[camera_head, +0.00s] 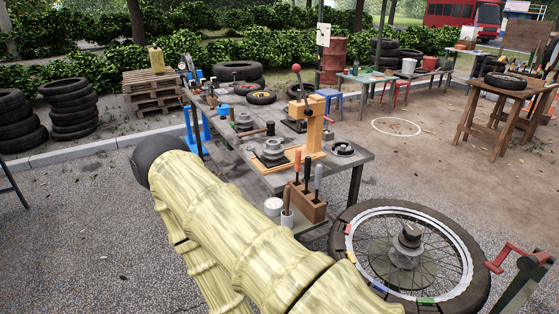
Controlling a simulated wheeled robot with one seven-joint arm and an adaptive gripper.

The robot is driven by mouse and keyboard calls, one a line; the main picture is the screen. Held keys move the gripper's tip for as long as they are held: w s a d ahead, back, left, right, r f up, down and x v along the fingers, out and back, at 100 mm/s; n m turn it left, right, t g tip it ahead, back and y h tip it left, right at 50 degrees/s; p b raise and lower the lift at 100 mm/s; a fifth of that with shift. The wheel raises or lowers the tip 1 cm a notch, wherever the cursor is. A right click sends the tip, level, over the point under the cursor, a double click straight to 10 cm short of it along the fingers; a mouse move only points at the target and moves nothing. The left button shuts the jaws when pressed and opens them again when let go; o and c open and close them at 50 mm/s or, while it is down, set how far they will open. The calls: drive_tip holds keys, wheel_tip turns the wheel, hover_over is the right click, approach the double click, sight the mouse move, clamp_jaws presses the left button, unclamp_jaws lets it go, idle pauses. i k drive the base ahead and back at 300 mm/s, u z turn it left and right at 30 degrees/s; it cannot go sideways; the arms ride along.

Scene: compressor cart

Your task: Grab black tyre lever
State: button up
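No tool can be surely told as the black tyre lever. A wooden block (306,203) on a low shelf at the near end of the long bench holds upright tools with handles: a black one (306,170), an orange one (297,166) and a grey one (318,176). Their lower ends are hidden in the block. My pale yellow arm crosses the lower left and middle, with a dark rounded part at its far end. My gripper does not show.
A spoked wheel with a tyre (347,247) lies flat at the lower right, beside a stand with a red crank (508,258). A white can (273,206) and a grey cup (287,219) stand by the block. The long bench (349,160) is cluttered. Open paving lies at left.

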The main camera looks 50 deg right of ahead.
sight(307, 162)
drive_tip(key=i, duration=1.1)
drive_tip(key=z, duration=1.6)
